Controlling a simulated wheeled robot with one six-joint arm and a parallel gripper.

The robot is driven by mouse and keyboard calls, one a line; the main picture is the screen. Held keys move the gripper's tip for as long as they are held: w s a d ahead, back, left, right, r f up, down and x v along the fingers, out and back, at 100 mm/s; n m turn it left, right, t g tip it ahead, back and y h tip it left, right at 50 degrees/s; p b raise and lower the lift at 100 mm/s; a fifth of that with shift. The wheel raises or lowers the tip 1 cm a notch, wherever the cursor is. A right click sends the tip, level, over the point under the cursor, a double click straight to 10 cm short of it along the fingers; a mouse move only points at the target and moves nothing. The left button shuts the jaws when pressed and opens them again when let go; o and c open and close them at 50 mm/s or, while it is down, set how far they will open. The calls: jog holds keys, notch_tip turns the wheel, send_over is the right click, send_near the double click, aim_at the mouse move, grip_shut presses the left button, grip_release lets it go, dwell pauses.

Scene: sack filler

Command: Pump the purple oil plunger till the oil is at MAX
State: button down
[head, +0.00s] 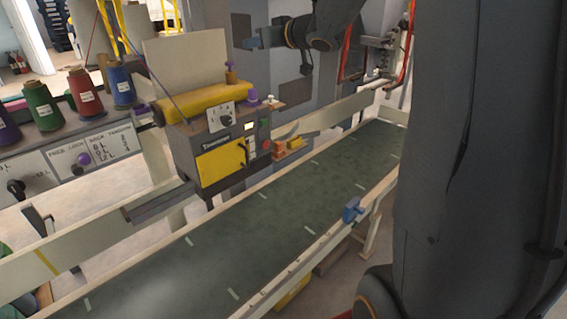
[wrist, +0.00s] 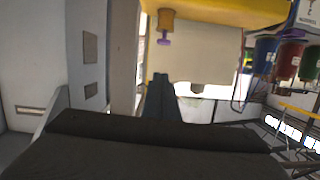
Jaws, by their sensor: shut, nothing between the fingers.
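The purple oil plunger (wrist: 163,42) shows in the wrist view, which looks upside down, as a small purple knob on an amber oiler (wrist: 166,20). In the head view the amber oiler (head: 231,77) stands on top of the yellow sewing head (head: 205,101), near its right end. The oil level and MAX mark are too small to read. My gripper (head: 251,43) is shut and empty, above and to the right of the oiler in the head view. In the wrist view its dark fingers (wrist: 160,88) are apart from the plunger.
Other purple parts show: a knob (head: 252,97) beside the head and one on the tension panel (head: 83,158). Thread cones (head: 80,97) stand at the left. A pale upright plate (head: 186,62) rises behind the head. A green conveyor belt (head: 270,225) runs in front, mostly clear.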

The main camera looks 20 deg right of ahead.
jog(key=r+b+x, duration=0.2)
jog(key=b+x, duration=0.2)
jog(key=x, duration=0.3)
jog(key=f+v, duration=0.1)
jog(key=v, duration=0.7)
jog(key=s+d+f+m+g+h+b, duration=0.1)
jog(key=s+f+m+h, duration=0.15)
jog(key=f, duration=0.45)
jog(key=s+d+f+m+g+h+b, duration=0.1)
jog(key=s+f+h, duration=0.2)
jog(key=f, duration=0.5)
jog(key=s+a+f+g+h, duration=0.1)
jog(key=s+f+g, duration=0.5)
jog(key=s+f, duration=0.9)
jog(key=shift+a+m, duration=0.45)
jog(key=shift+a, duration=0.35)
jog(key=shift+h, duration=0.25)
